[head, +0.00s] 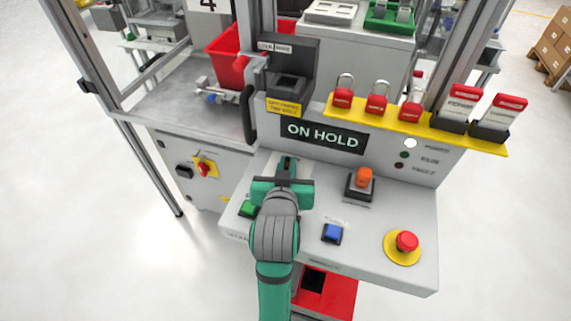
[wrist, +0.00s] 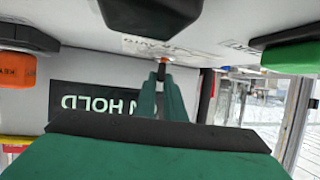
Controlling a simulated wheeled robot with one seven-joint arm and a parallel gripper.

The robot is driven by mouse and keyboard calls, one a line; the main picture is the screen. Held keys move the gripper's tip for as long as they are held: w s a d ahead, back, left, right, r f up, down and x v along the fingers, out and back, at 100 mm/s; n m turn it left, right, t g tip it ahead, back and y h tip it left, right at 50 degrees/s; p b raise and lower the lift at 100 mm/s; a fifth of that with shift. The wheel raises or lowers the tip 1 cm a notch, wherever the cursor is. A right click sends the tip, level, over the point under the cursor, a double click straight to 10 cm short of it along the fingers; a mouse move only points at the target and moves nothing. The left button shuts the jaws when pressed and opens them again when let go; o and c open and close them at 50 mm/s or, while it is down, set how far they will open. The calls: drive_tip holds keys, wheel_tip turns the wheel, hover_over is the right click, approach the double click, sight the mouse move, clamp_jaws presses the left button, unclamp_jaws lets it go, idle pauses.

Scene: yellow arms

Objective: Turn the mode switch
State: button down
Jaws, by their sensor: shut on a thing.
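My gripper (head: 288,165) reaches down onto the sloped control panel (head: 310,240), below the ON HOLD display (head: 322,136). The wrist view shows its two green fingers (wrist: 162,75) closed on a small dark knob, the mode switch (wrist: 162,73). A bit of orange shows just beyond the fingertips. In the head view my gripper and arm hide the switch. Its label and which way it points cannot be read.
On the panel are a green button (head: 247,209) close by my gripper, a blue button (head: 332,233), an orange control (head: 364,178) and a red emergency stop (head: 406,241). Red padlocks (head: 376,100) stand on a yellow shelf above. A black handle (head: 248,113) is at the left.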

drive_tip(key=n+y, duration=0.1)
drive_tip(key=y, duration=0.1)
drive_tip(key=d+n+y, duration=0.1)
drive_tip(key=n+y, duration=0.1)
drive_tip(key=shift+n+g+y, duration=0.4)
drive_tip(key=shift+n+y, duration=0.3)
drive_tip(key=shift+n, duration=0.1)
drive_tip(key=shift+f, duration=0.1)
drive_tip(key=c, duration=1.8)
unclamp_jaws()
drive_tip(key=shift+c, duration=0.2)
drive_tip(key=shift+a, duration=0.1)
